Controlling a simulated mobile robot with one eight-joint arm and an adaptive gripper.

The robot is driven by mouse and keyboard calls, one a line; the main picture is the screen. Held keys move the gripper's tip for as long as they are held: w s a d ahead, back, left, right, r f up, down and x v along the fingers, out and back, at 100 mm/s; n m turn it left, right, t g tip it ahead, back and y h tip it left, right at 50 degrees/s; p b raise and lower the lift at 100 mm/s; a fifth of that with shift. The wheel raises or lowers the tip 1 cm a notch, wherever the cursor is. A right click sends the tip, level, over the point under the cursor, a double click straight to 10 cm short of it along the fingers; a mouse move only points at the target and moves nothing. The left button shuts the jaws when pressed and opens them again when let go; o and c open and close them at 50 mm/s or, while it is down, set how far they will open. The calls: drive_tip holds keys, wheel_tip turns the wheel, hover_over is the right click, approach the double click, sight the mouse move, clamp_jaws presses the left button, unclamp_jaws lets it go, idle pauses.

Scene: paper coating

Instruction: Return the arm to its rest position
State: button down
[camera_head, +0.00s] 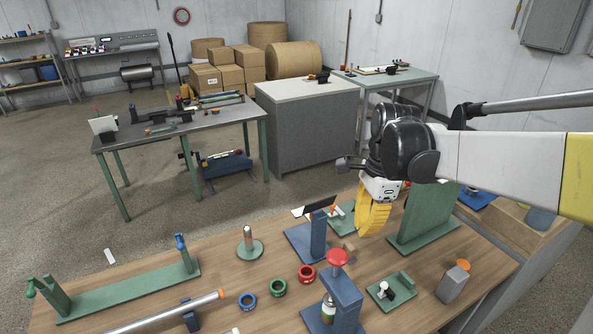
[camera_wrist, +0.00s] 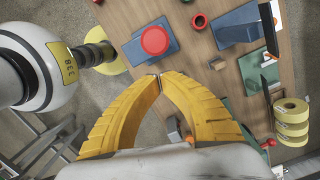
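My gripper (camera_wrist: 159,75) has yellow ribbed fingers; in the wrist view their tips meet, with nothing visible between them. In the head view the gripper (camera_head: 371,232) hangs pointing down over the right half of the wooden workbench (camera_head: 225,278). It is close to a green upright plate (camera_head: 427,212) on its right and a blue stand (camera_head: 318,238) on its left. My white arm reaches in from the right edge. In the wrist view a red round knob (camera_wrist: 155,41) on a blue base lies beyond the fingertips.
Red, green and blue rings (camera_head: 278,288) lie mid-bench. A red-topped blue press (camera_head: 346,298) and an orange-capped grey block (camera_head: 453,283) stand near the front. A long green fixture (camera_head: 130,292) is at left. A grey cabinet (camera_head: 308,130) stands behind.

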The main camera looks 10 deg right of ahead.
drive_tip(key=s+a+f+n+t+b, duration=0.1)
drive_tip(key=s+f+n+b, duration=0.1)
drive_tip(key=n, duration=0.1)
drive_tip(key=s+a+f+n+t+b, duration=0.1)
drive_tip(key=s+f+n+b, duration=0.1)
drive_tip(key=s+n+b, duration=0.1)
drive_tip(key=s+f+n+t+b, duration=0.1)
drive_tip(key=s+n+b, duration=0.1)
drive_tip(key=b, duration=0.1)
drive_tip(key=shift+s+a+f+n+t+h, duration=0.3)
drive_tip(key=shift+a+f+n+h, duration=0.1)
drive_tip(key=s+a+f+n+t+b, duration=0.1)
drive_tip(key=s+f+n+t+b, duration=0.2)
drive_tip(key=n, duration=0.6)
wheel_tip(320, 180, down, 4)
drive_tip(key=s+b, duration=0.2)
drive_tip(key=shift+a+t+b, duration=0.25)
drive_tip(key=shift+t+b, duration=0.05)
drive_tip(key=shift+b, duration=0.05)
